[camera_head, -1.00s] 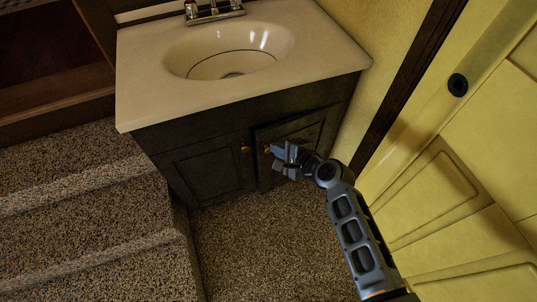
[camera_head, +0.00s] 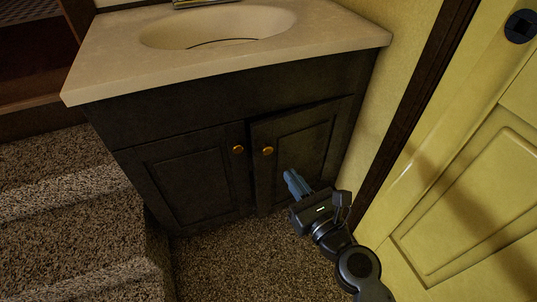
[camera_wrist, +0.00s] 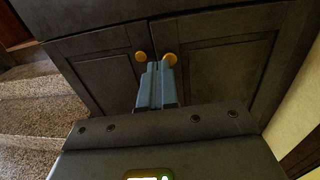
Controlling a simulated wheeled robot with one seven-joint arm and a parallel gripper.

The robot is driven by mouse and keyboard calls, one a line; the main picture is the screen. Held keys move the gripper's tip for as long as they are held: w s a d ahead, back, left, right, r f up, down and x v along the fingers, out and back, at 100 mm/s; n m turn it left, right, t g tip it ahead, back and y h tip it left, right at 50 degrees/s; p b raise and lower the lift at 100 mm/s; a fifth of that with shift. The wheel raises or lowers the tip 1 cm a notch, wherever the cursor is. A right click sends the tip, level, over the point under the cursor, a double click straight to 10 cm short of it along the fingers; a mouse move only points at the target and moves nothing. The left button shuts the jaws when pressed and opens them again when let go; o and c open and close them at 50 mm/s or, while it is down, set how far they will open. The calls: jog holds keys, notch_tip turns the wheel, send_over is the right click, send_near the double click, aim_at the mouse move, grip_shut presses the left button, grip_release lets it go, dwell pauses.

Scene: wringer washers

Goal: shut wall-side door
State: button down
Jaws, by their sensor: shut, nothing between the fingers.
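The wall-side door (camera_head: 298,155) is the right-hand dark panel door of the vanity cabinet, beside the yellow wall. It stands slightly ajar, with a dark gap along its top and left edge. Its round brass knob (camera_head: 267,151) is near its upper left corner. My gripper (camera_head: 290,178) is in front of this door, below and right of the knob, with its fingers together and empty. In the wrist view my gripper (camera_wrist: 157,85) points at the cabinet, with its tips just below the two knobs. I cannot tell whether the fingertips touch the door (camera_wrist: 215,70).
The left cabinet door (camera_head: 190,172) looks closed, with its own brass knob (camera_head: 238,149). A beige countertop (camera_head: 110,68) with a sink (camera_head: 217,26) overhangs the doors. Carpeted steps (camera_head: 65,205) rise at left. A yellow door (camera_head: 465,200) stands close at right. Carpet (camera_head: 225,265) in front is clear.

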aim_at(257, 132)
jog(key=b+x, duration=0.1)
jog(key=x, duration=1.3)
jog(key=b+x, duration=0.1)
jog(key=x, duration=0.2)
jog(key=shift+w+a, duration=0.15)
jog(key=shift+a, duration=0.15)
jog(key=shift+w+a+r, duration=0.2)
jog(key=shift+w+r, duration=0.05)
jog(key=shift+s+f, duration=0.1)
